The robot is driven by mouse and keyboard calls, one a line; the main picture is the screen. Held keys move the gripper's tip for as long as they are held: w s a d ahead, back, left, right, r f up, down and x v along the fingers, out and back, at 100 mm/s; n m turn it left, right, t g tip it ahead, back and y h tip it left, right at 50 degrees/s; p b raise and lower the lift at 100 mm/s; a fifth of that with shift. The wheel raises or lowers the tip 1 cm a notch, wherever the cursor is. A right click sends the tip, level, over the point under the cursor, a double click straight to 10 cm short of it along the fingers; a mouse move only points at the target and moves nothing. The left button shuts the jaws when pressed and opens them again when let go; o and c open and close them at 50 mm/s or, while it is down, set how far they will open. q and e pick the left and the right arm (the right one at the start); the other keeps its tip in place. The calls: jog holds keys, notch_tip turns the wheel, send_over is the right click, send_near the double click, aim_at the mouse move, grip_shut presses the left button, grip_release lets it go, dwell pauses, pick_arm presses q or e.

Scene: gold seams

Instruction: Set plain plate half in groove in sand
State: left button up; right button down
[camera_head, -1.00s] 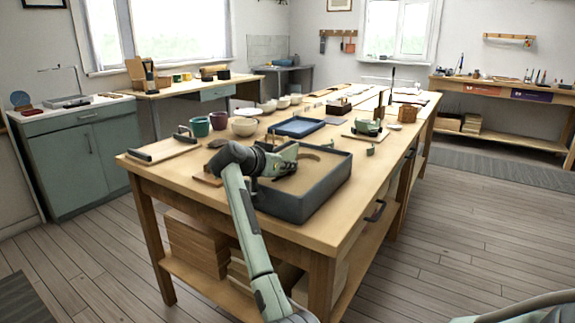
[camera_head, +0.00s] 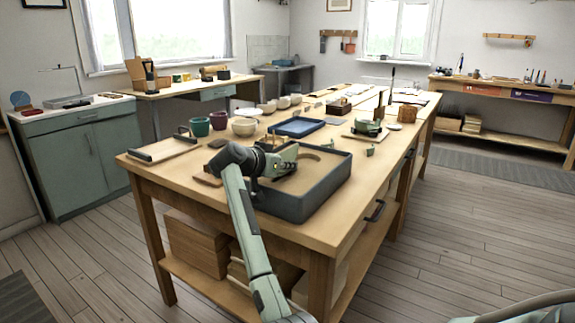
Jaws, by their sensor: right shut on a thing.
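A dark grey tray (camera_head: 300,207) of tan sand stands on the near end of the wooden worktable. A curved groove (camera_head: 328,154) shows in the sand near its far side. My right gripper (camera_head: 292,160) is over the tray's left part, close above the sand, left of the groove. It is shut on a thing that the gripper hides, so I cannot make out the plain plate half. A small dark flat piece (camera_head: 217,143) lies on the table behind my right arm; I cannot tell what it is. My left gripper is not in view.
A blue tray (camera_head: 297,127) lies behind the sand tray. Bowls and cups (camera_head: 219,120) stand at the back left, and a wooden board with dark handles (camera_head: 163,148) lies at the left. A green device (camera_head: 367,127) stands at the back right.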

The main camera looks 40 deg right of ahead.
aim_at(288, 149)
jog(key=shift+s+f, duration=0.1)
jog(key=shift+f, duration=0.3)
jog(key=shift+r, duration=2.7)
jog(key=shift+f, duration=0.15)
jog(key=shift+f, duration=1.35)
jog(key=shift+f, duration=0.55)
dwell(0.4)
